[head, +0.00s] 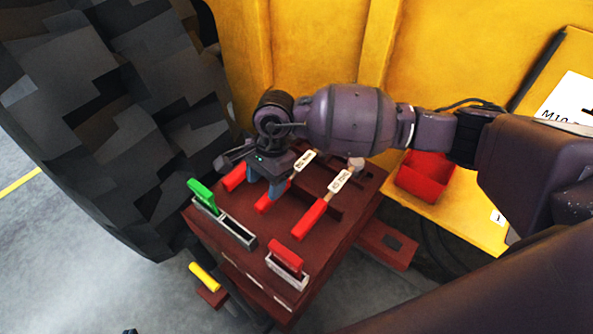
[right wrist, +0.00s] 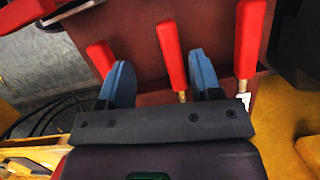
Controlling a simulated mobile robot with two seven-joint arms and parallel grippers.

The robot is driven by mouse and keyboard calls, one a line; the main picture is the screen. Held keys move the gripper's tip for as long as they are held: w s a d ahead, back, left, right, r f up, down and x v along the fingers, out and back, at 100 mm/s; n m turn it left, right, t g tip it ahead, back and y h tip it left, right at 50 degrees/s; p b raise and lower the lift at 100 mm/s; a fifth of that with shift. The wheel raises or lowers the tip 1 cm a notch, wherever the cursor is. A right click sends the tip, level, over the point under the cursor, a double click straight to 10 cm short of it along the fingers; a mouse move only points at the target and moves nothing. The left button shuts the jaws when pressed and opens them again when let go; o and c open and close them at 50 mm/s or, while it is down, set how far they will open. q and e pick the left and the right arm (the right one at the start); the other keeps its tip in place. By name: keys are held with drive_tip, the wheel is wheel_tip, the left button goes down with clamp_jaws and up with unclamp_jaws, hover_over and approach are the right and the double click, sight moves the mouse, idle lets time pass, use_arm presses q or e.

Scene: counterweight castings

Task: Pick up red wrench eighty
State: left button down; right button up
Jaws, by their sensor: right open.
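Three red-handled wrenches lie side by side on a dark red cart top (head: 235,258): a left one (head: 234,176), a middle one (head: 266,203) and a right one (head: 310,220). The middle and right ones carry white tags whose print is too small to read surely, so I cannot tell which is eighty. My right gripper (head: 264,186) is open above the middle wrench. In the right wrist view the middle handle (right wrist: 171,54) shows between the blue fingers (right wrist: 160,66), nearer the right finger. The gripper and wrist hide part of the left and middle wrenches. My left gripper is not in view.
A green-handled tool (head: 202,194) and a red-handled block (head: 285,257) sit in grey trays at the cart's front. A red bin (head: 425,175) stands right. A large black tyre (head: 110,120) is close on the left, and a yellow body (head: 320,40) rises behind.

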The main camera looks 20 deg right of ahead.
drive_tip(key=w+d+h, duration=0.1)
drive_tip(key=w+d+r+n+t+h, duration=0.1)
drive_tip(key=w+d, duration=0.1)
drive_tip(key=shift+w+d, duration=0.15)
drive_tip(key=shift+d, duration=0.1)
drive_tip(key=shift+w+d+f+h, duration=0.1)
drive_tip(key=shift+f+h, duration=0.05)
drive_tip(key=shift+h, duration=0.15)
wheel_tip(320, 180, down, 10)
drive_tip(key=shift+f+b, duration=0.25)
drive_tip(key=shift+b, duration=0.45)
clamp_jaws()
drive_tip(key=shift+r, duration=0.1)
